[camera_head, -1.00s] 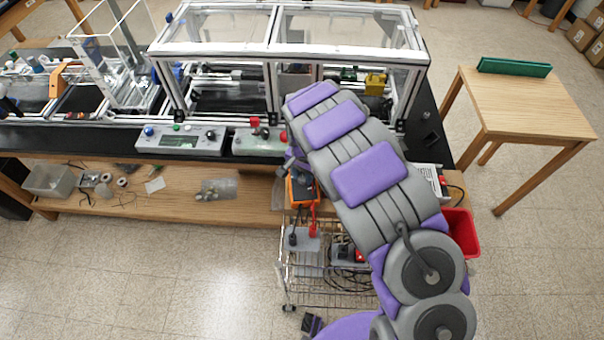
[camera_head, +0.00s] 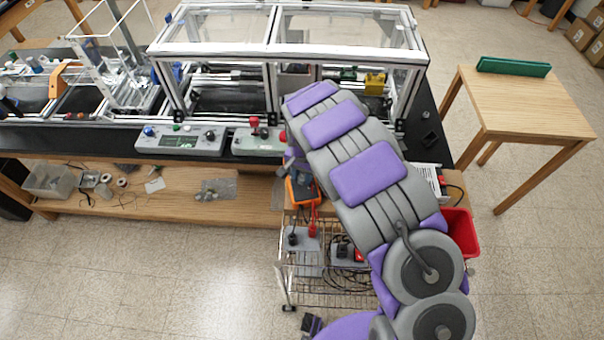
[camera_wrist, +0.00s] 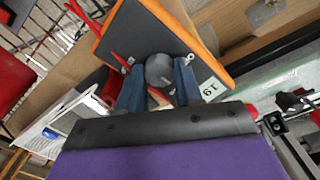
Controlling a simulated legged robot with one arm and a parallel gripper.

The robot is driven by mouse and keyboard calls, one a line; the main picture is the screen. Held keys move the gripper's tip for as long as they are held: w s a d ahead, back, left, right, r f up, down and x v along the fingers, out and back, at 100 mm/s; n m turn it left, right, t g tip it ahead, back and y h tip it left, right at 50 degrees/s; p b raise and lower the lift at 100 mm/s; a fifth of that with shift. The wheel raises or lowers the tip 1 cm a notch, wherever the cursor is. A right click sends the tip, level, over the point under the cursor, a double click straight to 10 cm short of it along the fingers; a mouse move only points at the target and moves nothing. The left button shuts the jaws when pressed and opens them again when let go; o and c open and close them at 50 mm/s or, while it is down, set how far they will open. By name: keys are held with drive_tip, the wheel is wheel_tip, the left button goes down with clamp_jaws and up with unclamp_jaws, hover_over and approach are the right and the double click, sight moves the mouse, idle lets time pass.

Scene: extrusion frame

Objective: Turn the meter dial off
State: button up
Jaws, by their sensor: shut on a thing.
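The meter (camera_head: 303,190) is an orange-edged box with a dark face, below the black bench edge in the head view, partly hidden by my arm. In the wrist view the meter (camera_wrist: 150,35) fills the upper middle, tilted, with a white label reading 19 on its face. Its round grey dial (camera_wrist: 160,70) lies between the two blue fingertips of my gripper (camera_wrist: 159,88). The gripper is shut on the dial. The dial's pointer setting cannot be made out. Red leads (camera_head: 313,222) hang below the meter.
A wire cart (camera_head: 330,290) with grey boxes and cables stands below the meter. Control boxes (camera_head: 182,139) and a framed enclosure (camera_head: 290,48) are on the black bench. A red bin (camera_head: 461,232) is right of my arm. A wooden table (camera_head: 525,105) stands further right.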

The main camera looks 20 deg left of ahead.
sight(302, 176)
drive_tip(key=o, duration=1.1)
drive_tip(key=shift+c, duration=0.2)
wheel_tip(302, 176, up, 17)
drive_tip(key=shift+r, duration=0.15)
drive_tip(key=shift+w, duration=0.1)
